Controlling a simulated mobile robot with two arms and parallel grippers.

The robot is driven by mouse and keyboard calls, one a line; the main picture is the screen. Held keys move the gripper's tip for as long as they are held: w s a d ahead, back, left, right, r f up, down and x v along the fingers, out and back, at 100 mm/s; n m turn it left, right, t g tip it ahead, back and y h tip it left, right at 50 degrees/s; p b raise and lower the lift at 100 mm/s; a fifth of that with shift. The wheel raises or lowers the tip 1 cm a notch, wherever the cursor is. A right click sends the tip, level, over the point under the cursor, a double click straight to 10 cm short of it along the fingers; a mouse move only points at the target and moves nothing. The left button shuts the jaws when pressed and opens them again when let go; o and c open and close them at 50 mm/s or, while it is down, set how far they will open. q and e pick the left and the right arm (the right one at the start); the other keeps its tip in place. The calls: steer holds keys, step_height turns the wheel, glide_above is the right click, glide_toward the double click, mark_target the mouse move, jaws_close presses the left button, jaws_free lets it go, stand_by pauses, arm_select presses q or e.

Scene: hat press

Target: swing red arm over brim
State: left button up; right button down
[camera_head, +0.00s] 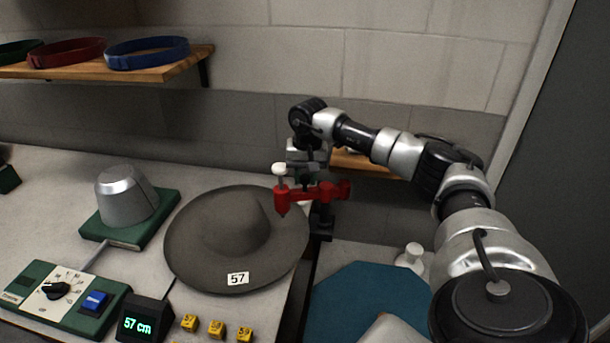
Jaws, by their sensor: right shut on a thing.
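A red arm (296,194) with a pointed tip and a white knob (279,169) reaches out from a dark post (321,220). Its tip hangs over the right edge of the brim of a grey hat (217,229). The hat lies on the table with a label "57" on its brim. My right gripper (308,177) is at the red arm from above and shut on it. Its fingertips are partly hidden, so the exact grip point is hard to see. My left gripper is not in view.
A metal hat block (126,194) on a green base stands left of the hat. In front are a control panel (68,298), a "57 cm" display (144,319) and several yellow cubes (217,328). A teal octagonal surface (365,298) and a white knob (412,257) lie to the right. Hat bands rest on a shelf (150,70).

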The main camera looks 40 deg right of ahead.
steer(key=shift+r, duration=0.1)
steer(key=c, duration=0.8)
jaws_free()
steer(key=shift+c, duration=0.2)
step_height(320, 180, up, 11)
steer(key=b, duration=0.2)
steer(key=shift+s+d, duration=0.2)
